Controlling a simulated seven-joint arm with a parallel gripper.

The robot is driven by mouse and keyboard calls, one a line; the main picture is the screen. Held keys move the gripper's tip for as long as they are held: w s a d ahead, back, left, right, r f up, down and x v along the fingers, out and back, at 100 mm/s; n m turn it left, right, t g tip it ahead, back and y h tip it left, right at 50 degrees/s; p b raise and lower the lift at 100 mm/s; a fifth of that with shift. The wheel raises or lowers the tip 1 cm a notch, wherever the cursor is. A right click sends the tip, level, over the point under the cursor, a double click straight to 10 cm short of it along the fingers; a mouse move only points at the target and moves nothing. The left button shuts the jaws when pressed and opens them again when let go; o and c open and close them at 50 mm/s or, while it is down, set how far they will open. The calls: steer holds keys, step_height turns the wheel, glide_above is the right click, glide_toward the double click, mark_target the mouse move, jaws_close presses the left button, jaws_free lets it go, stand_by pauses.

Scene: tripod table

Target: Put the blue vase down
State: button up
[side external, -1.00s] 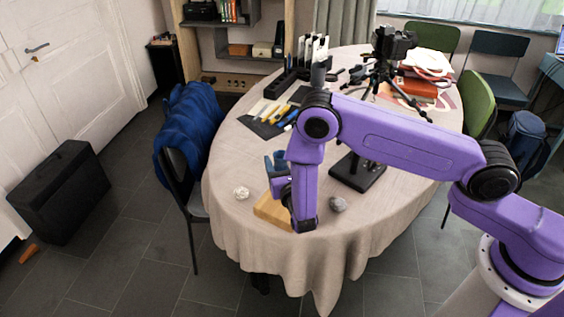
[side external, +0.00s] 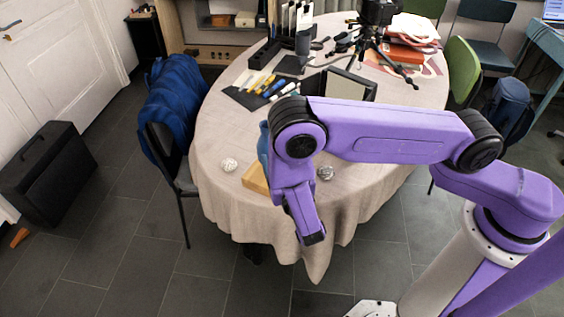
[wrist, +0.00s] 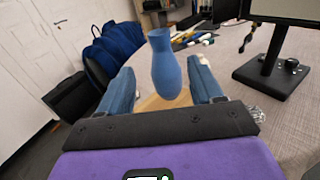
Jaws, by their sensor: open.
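The blue vase (wrist: 166,72) stands upright on a light wooden block (wrist: 150,104) in the wrist view. My gripper (wrist: 161,70) is open, with one finger to each side of the vase and a visible gap on both sides. The vase appears beyond the fingers' inner part, not clamped. In the side view a sliver of the blue vase (side external: 263,142) shows behind my arm, above the wooden block (side external: 254,180) near the table's front edge. My arm hides most of the vase and the fingertips there.
The cloth-covered table (side external: 215,135) holds a pale ball (side external: 229,165) left of the block and a grey stone-like ball (side external: 325,173) to its right. A monitor-like stand (wrist: 280,65) stands to the right. Pens, a tripod (side external: 375,45) and books lie farther back. A chair with a blue jacket (side external: 175,105) is left.

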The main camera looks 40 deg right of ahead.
steer(key=s+d+r+m+g+h, duration=0.5)
steer(key=s+d+r+m+g, duration=0.3)
steer(key=d+r+m+g, duration=0.3)
steer(key=s+d+r+m+g+y, duration=0.1)
steer(key=s+m+y, duration=0.3)
steer(key=s, duration=0.5)
steer(key=s+d+r+m+g+y, duration=0.1)
steer(key=s+r+m+g+y, duration=0.3)
steer(key=s+y, duration=0.3)
steer(key=s, duration=0.3)
steer(key=shift+d+g+y, duration=0.3)
steer(key=shift+d+y, duration=0.05)
steer(key=shift+y, duration=0.05)
